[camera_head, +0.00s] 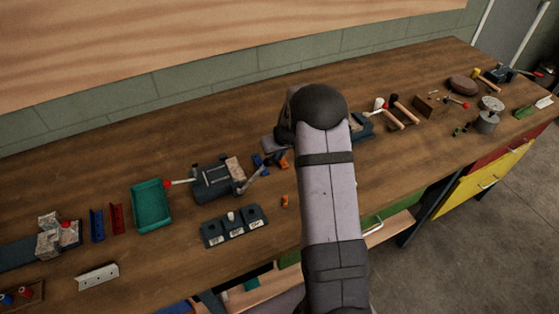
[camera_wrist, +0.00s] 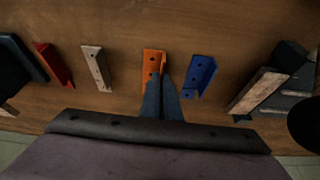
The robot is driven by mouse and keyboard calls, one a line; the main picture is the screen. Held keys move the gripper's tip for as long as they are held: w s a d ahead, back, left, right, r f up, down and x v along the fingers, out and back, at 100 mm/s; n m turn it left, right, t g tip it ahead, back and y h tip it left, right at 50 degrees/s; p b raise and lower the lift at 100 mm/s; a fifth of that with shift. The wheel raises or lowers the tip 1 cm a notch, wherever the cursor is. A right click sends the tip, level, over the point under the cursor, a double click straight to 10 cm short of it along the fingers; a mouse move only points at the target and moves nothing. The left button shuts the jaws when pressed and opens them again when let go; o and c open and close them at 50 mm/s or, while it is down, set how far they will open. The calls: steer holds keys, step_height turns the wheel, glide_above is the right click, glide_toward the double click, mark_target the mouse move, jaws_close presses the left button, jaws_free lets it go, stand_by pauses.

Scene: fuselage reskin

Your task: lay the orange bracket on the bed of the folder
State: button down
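The orange bracket (camera_wrist: 151,62) lies on the bench top in the wrist view, between a pale bracket and a blue one. Part of it also shows in the head view (camera_head: 284,163), just left of my arm. My gripper (camera_wrist: 163,78) points down at it, its two dark fingers close together on the upright flange at the bracket's right side. The fingertips partly cover that flange. What looks like the folder (camera_head: 212,181), a dark machine with a pale plate and a red-knobbed lever, stands left of my gripper in the head view. Its edge shows at right in the wrist view (camera_wrist: 283,80).
A blue bracket (camera_wrist: 200,75) stands close beside the orange one; a pale bracket (camera_wrist: 96,67) and a red bracket (camera_wrist: 54,64) lie beyond. A green tray (camera_head: 151,206) and a dark block with labels (camera_head: 235,227) sit near the folder. A small orange piece (camera_head: 285,201) lies in front.

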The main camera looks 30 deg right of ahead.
steer(key=shift+r, duration=0.15)
step_height(320, 180, up, 10)
steer(key=b, duration=0.3)
steer(key=w+a+m+g+h+p, duration=0.2)
steer(key=a+m+p, duration=0.6)
steer(key=a+m, duration=0.9)
steer(key=shift+a+r+g+h, duration=0.3)
steer(key=shift+a+g+h, duration=0.95)
steer(key=shift+a, duration=0.6)
steer(key=shift+f+b, duration=1.95)
steer(key=shift+f, duration=0.85)
steer(key=shift+f+b, duration=0.65)
